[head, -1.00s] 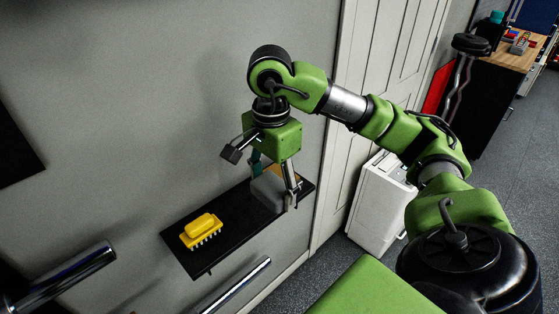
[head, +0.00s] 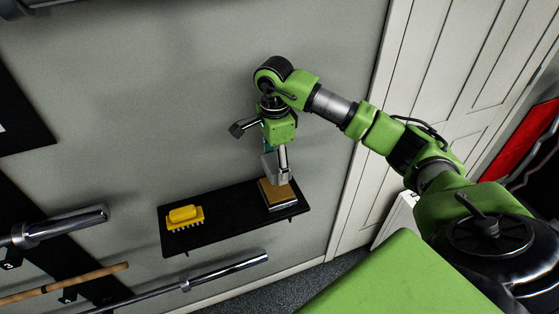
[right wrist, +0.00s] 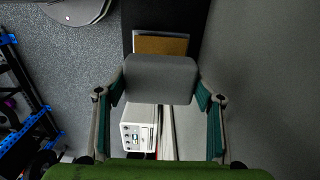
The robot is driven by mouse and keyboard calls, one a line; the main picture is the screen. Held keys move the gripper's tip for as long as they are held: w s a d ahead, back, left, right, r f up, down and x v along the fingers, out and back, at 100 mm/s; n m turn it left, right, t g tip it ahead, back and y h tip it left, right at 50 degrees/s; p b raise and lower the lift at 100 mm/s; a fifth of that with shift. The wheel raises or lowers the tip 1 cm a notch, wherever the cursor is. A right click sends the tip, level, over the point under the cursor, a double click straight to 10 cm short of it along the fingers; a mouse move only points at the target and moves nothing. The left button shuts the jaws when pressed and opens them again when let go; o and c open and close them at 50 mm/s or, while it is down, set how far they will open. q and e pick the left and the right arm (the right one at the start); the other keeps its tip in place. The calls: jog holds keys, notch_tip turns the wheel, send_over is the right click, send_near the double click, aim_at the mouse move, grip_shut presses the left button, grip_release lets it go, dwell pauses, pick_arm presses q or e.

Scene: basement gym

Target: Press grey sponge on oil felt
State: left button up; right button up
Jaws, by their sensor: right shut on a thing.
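The grey sponge (head: 268,166) is held in my right gripper (head: 276,172), above the right end of the black wall shelf. In the right wrist view the sponge (right wrist: 160,78) spans the space between the two fingers (right wrist: 160,100), which are shut on it. The oil felt, a tan pad (head: 274,193) on a pale base, lies on the shelf below the gripper. In the right wrist view the felt (right wrist: 161,45) shows just beyond the sponge, which may hide part of it. The sponge looks raised clear of the felt. My left gripper is not in view.
A yellow brush (head: 184,217) sits on the left part of the black shelf (head: 232,218), with bare shelf between it and the felt. Metal bars (head: 225,270) stick out from the wall below and left. A white door (head: 405,100) is at the right.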

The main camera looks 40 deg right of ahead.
aim_at(276, 188)
jog(key=shift+a+f+b, duration=0.1)
jog(key=shift+f+b, duration=0.3)
jog(key=shift+f, duration=0.5)
jog(key=f, duration=0.1)
jog(key=f+b, duration=0.1)
jog(key=shift+d+f, duration=0.2)
jog(key=shift+f, duration=0.15)
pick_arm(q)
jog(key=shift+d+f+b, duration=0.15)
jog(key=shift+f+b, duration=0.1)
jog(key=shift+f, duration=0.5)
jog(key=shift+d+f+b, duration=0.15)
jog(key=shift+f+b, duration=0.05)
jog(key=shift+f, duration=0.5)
pick_arm(e)
jog(key=shift+a+f, duration=0.1)
jog(key=shift+f, duration=0.4)
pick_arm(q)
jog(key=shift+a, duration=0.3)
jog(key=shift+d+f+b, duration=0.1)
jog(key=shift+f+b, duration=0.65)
pick_arm(e)
jog(key=shift+f, duration=0.9)
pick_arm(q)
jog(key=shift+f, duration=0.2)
pick_arm(e)
jog(key=shift+s+f, duration=0.1)
